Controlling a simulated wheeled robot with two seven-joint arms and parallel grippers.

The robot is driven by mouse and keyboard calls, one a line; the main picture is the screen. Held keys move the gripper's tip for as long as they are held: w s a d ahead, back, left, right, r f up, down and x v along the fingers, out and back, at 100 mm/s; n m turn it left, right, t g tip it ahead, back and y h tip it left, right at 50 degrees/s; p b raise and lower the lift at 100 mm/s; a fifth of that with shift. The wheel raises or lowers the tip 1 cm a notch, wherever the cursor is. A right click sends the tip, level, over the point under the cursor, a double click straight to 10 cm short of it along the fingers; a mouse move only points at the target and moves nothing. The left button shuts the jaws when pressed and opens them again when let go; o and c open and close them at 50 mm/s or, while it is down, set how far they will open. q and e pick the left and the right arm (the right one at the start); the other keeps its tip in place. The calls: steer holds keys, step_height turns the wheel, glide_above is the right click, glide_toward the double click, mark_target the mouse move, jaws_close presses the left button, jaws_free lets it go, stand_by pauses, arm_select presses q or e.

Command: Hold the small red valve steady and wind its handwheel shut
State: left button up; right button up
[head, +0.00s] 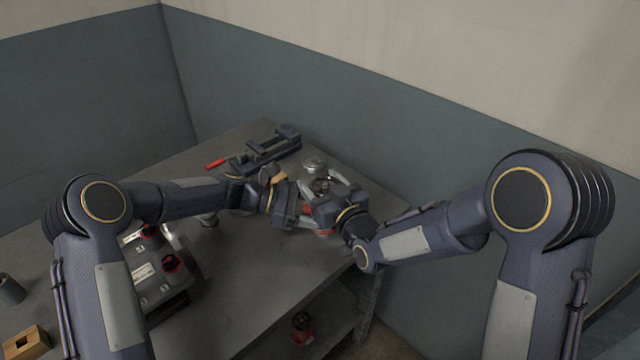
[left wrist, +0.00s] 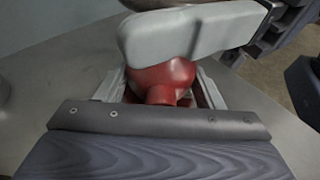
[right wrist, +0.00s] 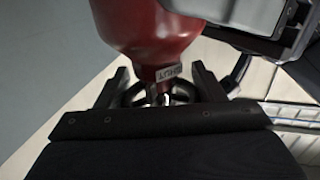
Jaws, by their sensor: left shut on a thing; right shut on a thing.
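The small red valve (head: 325,233) is mostly hidden between my two grippers above the right part of the table. My left gripper (head: 298,208) is shut on the valve's red body (left wrist: 160,75), which sits between its fingers in the left wrist view. My right gripper (head: 335,200) comes from the right and is shut on the dark handwheel (right wrist: 130,95). In the right wrist view the red body and a small label (right wrist: 168,73) show just beyond the wheel. How far the wheel is wound cannot be told.
A vise (head: 268,152) with a red handle stands at the back of the table. A grey case (head: 165,285) with red-and-black parts is at the left front. A round metal part (head: 314,163) lies behind my grippers. Another red part (head: 302,328) sits on the lower shelf. The table's middle front is clear.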

steer(key=m+t+h, duration=0.1)
steer(key=m+h, duration=0.1)
steer(key=h, duration=0.1)
steer(key=m+t+h, duration=0.1)
steer(key=m+h, duration=0.1)
steer(key=h, duration=0.1)
steer(key=shift+r+m+h, duration=0.15)
steer(key=shift+m+h, duration=0.15)
steer(key=shift+h, duration=0.1)
steer(key=shift+w+d+m+h, duration=0.1)
steer(key=shift+d+m+h, duration=0.15)
steer(key=shift+m+h, duration=0.9)
steer(key=shift+d+m+h, duration=0.25)
steer(key=shift+m+h, duration=0.4)
steer(key=shift+h, duration=1)
steer(key=o, duration=1)
steer(key=shift+d, duration=0.1)
steer(key=s+a, duration=0.1)
steer(key=s, duration=0.7)
steer(key=s+a, duration=0.1)
steer(key=s, duration=0.2)
steer(key=shift+s+a, duration=0.3)
steer(key=shift+s, duration=0.1)
